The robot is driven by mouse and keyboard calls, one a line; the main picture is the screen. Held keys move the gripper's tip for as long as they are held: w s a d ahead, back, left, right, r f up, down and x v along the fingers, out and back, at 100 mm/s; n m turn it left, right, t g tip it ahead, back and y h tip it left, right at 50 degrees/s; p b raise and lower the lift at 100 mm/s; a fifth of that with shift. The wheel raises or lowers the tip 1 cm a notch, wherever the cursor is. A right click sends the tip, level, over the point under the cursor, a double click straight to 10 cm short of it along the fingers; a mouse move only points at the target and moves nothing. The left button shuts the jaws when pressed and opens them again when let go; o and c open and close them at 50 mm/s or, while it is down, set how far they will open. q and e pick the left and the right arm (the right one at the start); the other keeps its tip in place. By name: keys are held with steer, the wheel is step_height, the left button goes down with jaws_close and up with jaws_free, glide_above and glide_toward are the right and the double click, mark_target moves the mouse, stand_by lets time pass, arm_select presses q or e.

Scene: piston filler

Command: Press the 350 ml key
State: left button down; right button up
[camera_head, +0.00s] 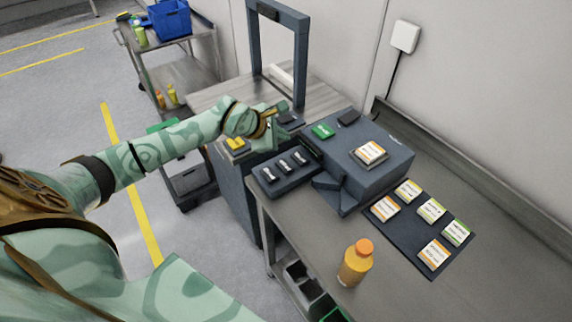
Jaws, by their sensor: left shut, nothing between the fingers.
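The filler (385,172) is a dark grey machine on the bench. Its low front panel (290,182) carries three dark keys with small pale labels: a left key (268,174), a middle key (283,166) and a right key (299,157). The labels are too small to read, so I cannot tell which is 350 ml. A black strip (311,148) lies beside the right key. My left gripper (282,130) is shut and empty, above and behind the keys in the picture, apart from them as far as I can see. My right gripper is not in view.
A green button (322,131) and a labelled block (369,153) sit on the filler. An orange bottle (355,263) stands at the bench front. A dark mat (412,250) holds several labelled blocks. A dark frame (302,60) rises behind my left arm. A cart (185,70) stands left.

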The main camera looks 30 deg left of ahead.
arm_select(q)
steer(key=b, duration=0.5)
glide_above(282, 167)
step_height(282, 167, down, 8)
steer(key=shift+r, duration=0.2)
steer(key=shift+f+b, duration=0.55)
stand_by(0.3)
stand_by(0.9)
steer(key=shift+f, duration=0.35)
steer(key=shift+f+b, duration=0.4)
steer(key=shift+f, duration=0.1)
stand_by(0.5)
steer(key=shift+r, duration=0.15)
steer(key=shift+r+p, duration=0.75)
steer(key=shift+r, duration=0.05)
